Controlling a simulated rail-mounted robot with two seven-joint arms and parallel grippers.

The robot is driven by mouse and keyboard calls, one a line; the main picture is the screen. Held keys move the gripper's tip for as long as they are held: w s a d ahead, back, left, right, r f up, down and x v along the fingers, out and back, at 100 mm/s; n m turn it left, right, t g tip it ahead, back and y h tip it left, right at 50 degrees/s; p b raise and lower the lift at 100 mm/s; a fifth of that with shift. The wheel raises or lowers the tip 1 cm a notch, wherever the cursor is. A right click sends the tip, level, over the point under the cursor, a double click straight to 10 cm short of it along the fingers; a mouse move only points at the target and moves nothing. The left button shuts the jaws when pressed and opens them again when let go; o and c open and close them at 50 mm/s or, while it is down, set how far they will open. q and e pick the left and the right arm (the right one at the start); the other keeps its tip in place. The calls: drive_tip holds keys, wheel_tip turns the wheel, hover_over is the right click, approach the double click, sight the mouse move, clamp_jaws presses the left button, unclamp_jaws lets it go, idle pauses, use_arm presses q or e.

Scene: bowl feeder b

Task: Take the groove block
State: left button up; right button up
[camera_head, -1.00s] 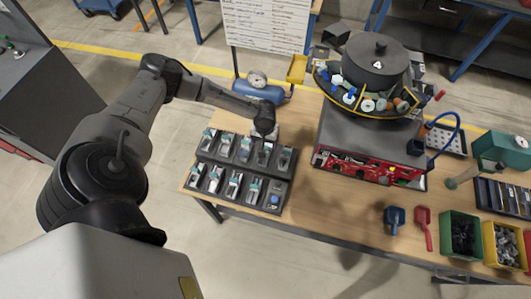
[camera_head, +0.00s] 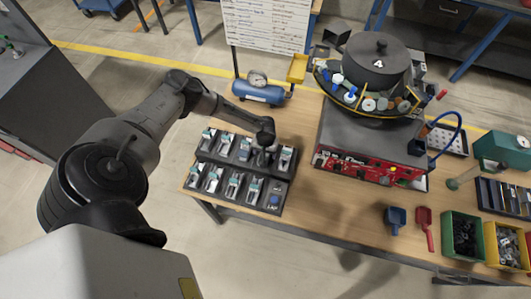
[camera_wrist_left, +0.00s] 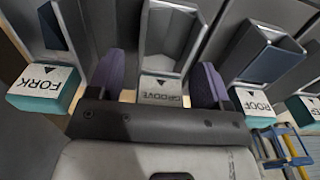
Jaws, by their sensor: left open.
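The groove block (camera_wrist_left: 168,40) is a grey metal piece with a channel, standing in the rack behind a label reading GROOVE in the left wrist view. My left gripper (camera_wrist_left: 158,76) is open, with one purple-grey finger on each side of it; I cannot tell whether they touch it. In the head view my left gripper (camera_head: 266,150) is over the back row of the dark rack (camera_head: 232,172), near its right end, and largely hides the groove block there. My right gripper is not in view.
The label FORK (camera_wrist_left: 42,82) marks a slot to the left and ROOF (camera_wrist_left: 252,104) a bluish block to the right, both close to my fingers. The bowl feeder (camera_head: 375,65) stands to the right on its base. Bare tabletop lies between the rack and feeder.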

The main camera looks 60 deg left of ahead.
use_arm(q)
drive_tip(key=c, duration=1.1)
drive_tip(key=shift+c, duration=0.2)
